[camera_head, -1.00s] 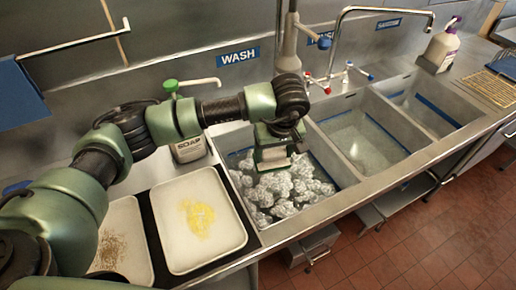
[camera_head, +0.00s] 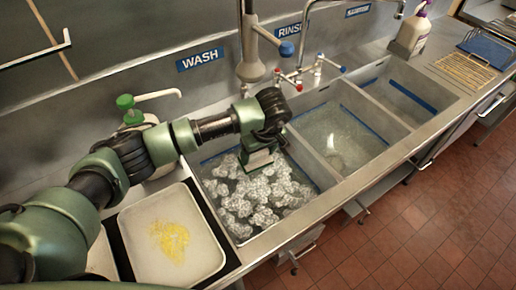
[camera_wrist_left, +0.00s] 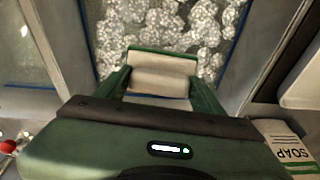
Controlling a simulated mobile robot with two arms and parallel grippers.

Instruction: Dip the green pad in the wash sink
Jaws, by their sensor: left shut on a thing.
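The wash sink (camera_head: 306,168) lies under the blue WASH sign and holds a heap of white suds (camera_head: 250,198). My left gripper (camera_head: 258,161) is over the far part of this sink, pointing down. It is shut on the green pad, a block with a green edge and a pale beige face (camera_wrist_left: 163,80), seen between the fingers in the left wrist view. The suds lie beyond the pad in that view. Whether the pad touches them I cannot tell. My right gripper is not in view.
A white tray with a yellow stain (camera_head: 175,240) lies left of the sink. A soap jug with a green pump (camera_head: 128,108) stands behind it. The rinse sink (camera_head: 340,138) and a third sink (camera_head: 405,92) are to the right. Taps (camera_head: 298,78) rise behind the sinks.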

